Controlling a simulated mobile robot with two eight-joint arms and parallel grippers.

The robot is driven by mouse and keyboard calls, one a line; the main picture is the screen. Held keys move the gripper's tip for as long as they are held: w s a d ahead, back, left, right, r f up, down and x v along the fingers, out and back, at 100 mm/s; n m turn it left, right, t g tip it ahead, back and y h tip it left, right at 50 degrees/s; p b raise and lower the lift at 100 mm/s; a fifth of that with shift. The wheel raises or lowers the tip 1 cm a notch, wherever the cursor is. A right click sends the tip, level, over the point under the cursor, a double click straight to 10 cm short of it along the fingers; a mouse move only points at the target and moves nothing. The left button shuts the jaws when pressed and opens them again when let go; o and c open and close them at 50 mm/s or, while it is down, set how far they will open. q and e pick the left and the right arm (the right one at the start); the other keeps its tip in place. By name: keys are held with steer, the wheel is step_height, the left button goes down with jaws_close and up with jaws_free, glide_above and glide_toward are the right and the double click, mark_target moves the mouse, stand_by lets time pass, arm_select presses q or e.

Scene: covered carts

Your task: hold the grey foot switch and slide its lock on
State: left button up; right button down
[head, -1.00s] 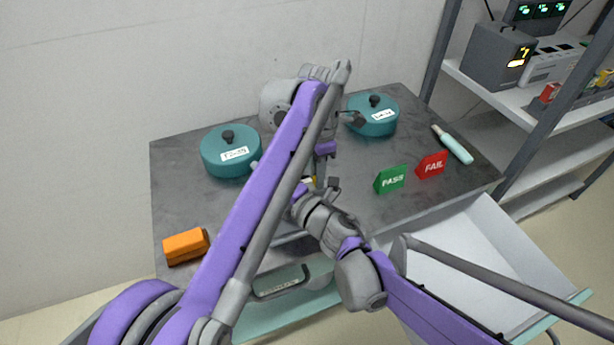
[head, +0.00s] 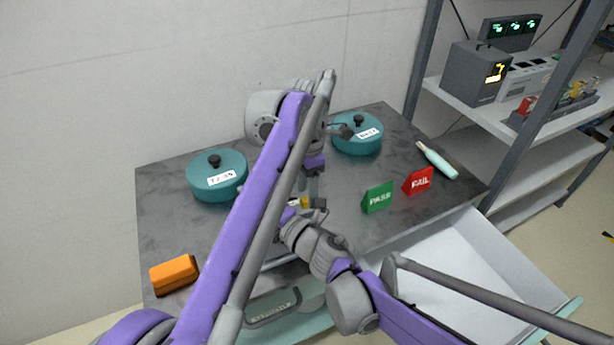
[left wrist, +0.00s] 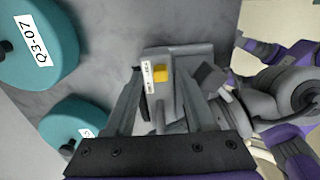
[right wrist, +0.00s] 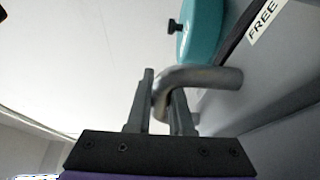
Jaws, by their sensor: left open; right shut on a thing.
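The grey foot switch (left wrist: 190,58) lies on the cart top, with a yellow lock slider (left wrist: 161,74) beside a small white label. In the head view my arms hide most of it, and only the yellow slider (head: 305,202) and label show. My left gripper (left wrist: 160,82) is open, its fingers pointing down at the switch, one on each side of the yellow slider in the picture; contact cannot be told. My right gripper (right wrist: 162,88) is shut on a bent grey metal bar (right wrist: 205,77), apparently the switch's handle. A "FREE" label (right wrist: 266,20) shows on the grey surface beside it.
Two teal lidded pots (head: 217,177) (head: 357,136) stand on the cart top. An orange block (head: 174,273) is at its left edge. Green PASS (head: 378,198) and red FAIL (head: 419,181) signs and a pale-handled tool (head: 439,161) are at right. An open white drawer (head: 470,255) juts out in front.

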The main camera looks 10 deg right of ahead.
arm_select(q)
steer(key=shift+r, duration=3)
arm_select(e)
steer(key=c, duration=0.7)
jaws_free()
steer(key=shift+c, duration=0.2)
steer(key=shift+d, duration=0.1)
